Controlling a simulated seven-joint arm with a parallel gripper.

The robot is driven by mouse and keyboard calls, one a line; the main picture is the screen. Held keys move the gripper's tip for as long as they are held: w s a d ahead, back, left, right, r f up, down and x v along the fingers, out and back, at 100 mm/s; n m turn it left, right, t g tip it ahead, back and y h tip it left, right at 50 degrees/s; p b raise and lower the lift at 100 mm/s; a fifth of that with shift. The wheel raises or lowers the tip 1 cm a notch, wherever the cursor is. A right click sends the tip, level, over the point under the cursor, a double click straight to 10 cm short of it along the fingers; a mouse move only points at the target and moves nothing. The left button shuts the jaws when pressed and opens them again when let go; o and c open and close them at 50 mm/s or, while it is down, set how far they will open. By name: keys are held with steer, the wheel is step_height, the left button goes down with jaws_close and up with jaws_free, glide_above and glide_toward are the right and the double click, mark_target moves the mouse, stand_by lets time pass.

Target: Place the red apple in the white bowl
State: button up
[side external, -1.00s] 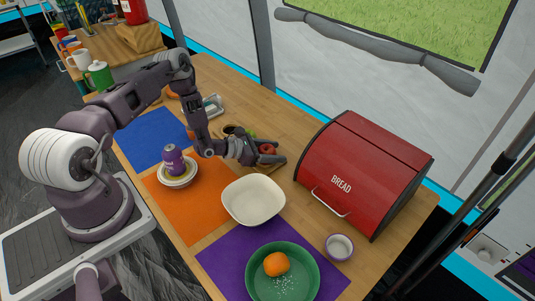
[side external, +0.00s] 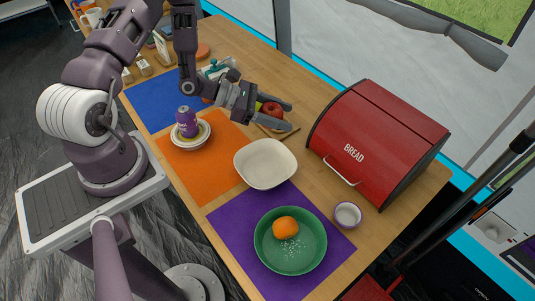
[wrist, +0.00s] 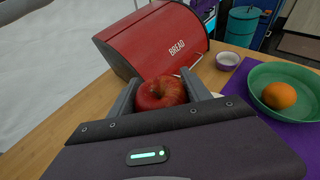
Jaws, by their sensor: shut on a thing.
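The red apple (side external: 271,109) is between the fingers of my gripper (side external: 275,117), lifted above the table beside the bread box. In the wrist view the apple (wrist: 161,93) sits between both fingers, which are shut on it. The white bowl (side external: 265,166) is empty and stands nearer the front, across the edges of the orange and purple mats. In the wrist view most of the bowl is hidden behind my gripper and the apple.
A red bread box (side external: 372,143) stands to the right. A green plate (side external: 290,240) with an orange (side external: 285,228) lies on the purple mat.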

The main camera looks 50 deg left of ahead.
mark_target(288, 153)
steer(key=shift+m+g+h, duration=0.3)
steer(key=shift+m+h, duration=0.1)
steer(key=s+f, duration=0.1)
steer(key=f, duration=0.2)
steer(key=d+f, duration=0.1)
steer(key=f, duration=0.1)
steer(key=s+d+f, duration=0.1)
steer(key=f, duration=0.2)
steer(key=shift+s+f, duration=0.3)
steer(key=shift+s, duration=0.05)
steer(key=shift+f, duration=0.6)
steer(key=o, duration=1.5)
steer(key=shift+c, duration=0.2)
